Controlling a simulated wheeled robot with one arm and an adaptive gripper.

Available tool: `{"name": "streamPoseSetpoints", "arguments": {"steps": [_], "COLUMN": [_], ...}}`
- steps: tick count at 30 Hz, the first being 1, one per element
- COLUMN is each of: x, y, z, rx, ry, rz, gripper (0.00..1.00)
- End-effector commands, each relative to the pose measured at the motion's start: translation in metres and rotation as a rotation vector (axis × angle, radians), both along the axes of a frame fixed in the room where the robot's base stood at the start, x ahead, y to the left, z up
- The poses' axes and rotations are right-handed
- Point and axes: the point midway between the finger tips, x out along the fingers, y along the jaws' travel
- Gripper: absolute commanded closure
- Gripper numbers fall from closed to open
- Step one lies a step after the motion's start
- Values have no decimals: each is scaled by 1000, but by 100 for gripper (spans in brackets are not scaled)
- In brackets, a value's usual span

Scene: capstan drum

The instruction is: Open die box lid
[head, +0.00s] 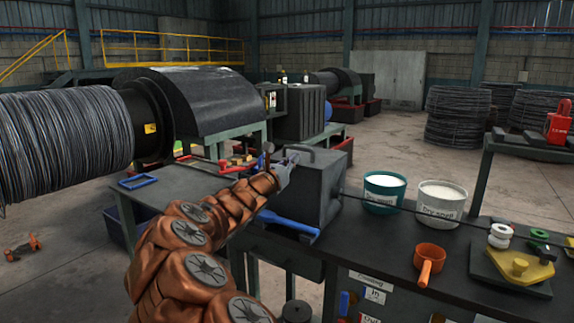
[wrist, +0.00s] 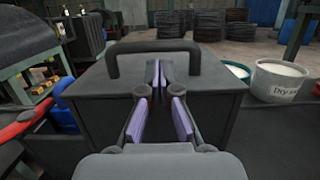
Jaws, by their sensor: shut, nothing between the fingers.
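The die box (head: 318,190) is a dark grey metal box on the bench, with its flat lid down on top. An arched dark lid handle (head: 300,148) stands on the lid; in the wrist view the handle (wrist: 152,46) spans the upper middle, above the box (wrist: 208,110). My gripper (head: 290,160) reaches over the box's left side, close to the handle. In the wrist view my gripper (wrist: 158,72) has its purple-padded fingers together at the tips, with nothing held. The tips overlap the near side of the handle in this view; whether they touch it I cannot tell.
A wire (head: 415,211) runs right from the box. A teal bucket (head: 384,192) and a white bucket (head: 441,202) stand to its right. An orange scoop (head: 428,262) lies in front. A blue tool (head: 287,222) lies at the box's front left. A wire-wound drum (head: 65,140) is at left.

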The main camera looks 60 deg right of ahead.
Motion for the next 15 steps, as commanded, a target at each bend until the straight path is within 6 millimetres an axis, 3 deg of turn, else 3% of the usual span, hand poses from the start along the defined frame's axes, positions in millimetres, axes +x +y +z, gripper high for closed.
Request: {"name": "streamPoseSetpoints", "arguments": {"steps": [15], "x": [0], "y": [-11], "z": [3], "rx": [0], "ry": [-2], "rz": [-1], "gripper": [100]}}
